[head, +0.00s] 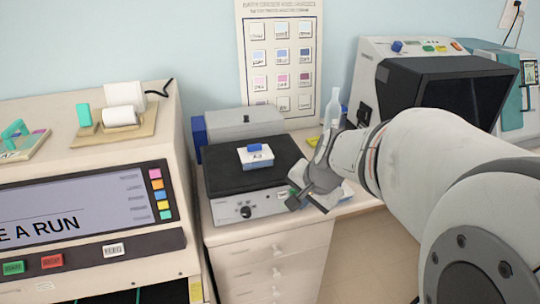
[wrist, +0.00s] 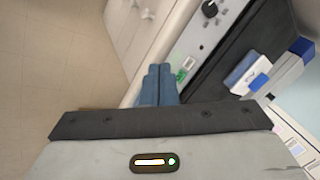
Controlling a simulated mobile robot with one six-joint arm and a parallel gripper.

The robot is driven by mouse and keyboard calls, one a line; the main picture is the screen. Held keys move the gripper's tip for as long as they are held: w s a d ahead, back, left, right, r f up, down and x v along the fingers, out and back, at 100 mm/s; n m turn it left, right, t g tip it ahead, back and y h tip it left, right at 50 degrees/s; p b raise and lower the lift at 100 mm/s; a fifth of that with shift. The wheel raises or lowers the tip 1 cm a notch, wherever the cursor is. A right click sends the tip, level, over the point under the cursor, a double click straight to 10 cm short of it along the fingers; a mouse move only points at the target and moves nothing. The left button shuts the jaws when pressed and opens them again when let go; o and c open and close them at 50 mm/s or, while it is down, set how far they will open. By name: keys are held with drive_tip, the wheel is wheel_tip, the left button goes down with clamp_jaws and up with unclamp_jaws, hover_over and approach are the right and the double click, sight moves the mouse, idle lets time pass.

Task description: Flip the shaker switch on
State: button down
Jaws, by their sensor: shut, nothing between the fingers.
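The shaker (head: 225,183) is a low unit with a black top plate and a pale front panel, standing on a white drawer cabinet. Its panel carries a black knob (head: 246,212), which also shows in the wrist view (wrist: 210,9). A small green part (wrist: 181,75) and a white-framed piece (wrist: 187,62) sit at the panel's end; I cannot tell the switch's position. My gripper (wrist: 158,68) is shut and empty, its blue fingertips just left of the green part in the wrist view. In the head view my gripper (head: 293,202) is at the panel's right end and partly hides it.
A white box with a blue top (head: 256,157) sits on the shaker plate. A grey box (head: 240,129) stands behind, with a clear bottle (head: 333,107) to the right. A large machine with a screen (head: 90,205) stands close on the left. Open floor lies right of the cabinet.

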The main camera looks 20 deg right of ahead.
drive_tip(key=w+d+f+m, duration=0.1)
drive_tip(key=w+d+m, duration=0.1)
drive_tip(key=d, duration=0.3)
drive_tip(key=w+d+f+m+t, duration=0.1)
drive_tip(key=w+d+f+m, duration=0.1)
drive_tip(key=d+m, duration=0.3)
drive_tip(key=shift+w+f+h+b, duration=0.25)
drive_tip(key=shift+w+h+b, duration=0.15)
drive_tip(key=shift+w, duration=0.3)
drive_tip(key=x, duration=0.4)
drive_tip(key=w+x, duration=0.1)
drive_tip(key=x, duration=0.3)
drive_tip(key=r+b+x, duration=0.1)
drive_tip(key=x, duration=0.3)
drive_tip(key=shift+w+f, duration=0.25)
drive_tip(key=shift+w, duration=0.1)
drive_tip(key=shift+w+f, duration=0.3)
drive_tip(key=shift+w, duration=0.25)
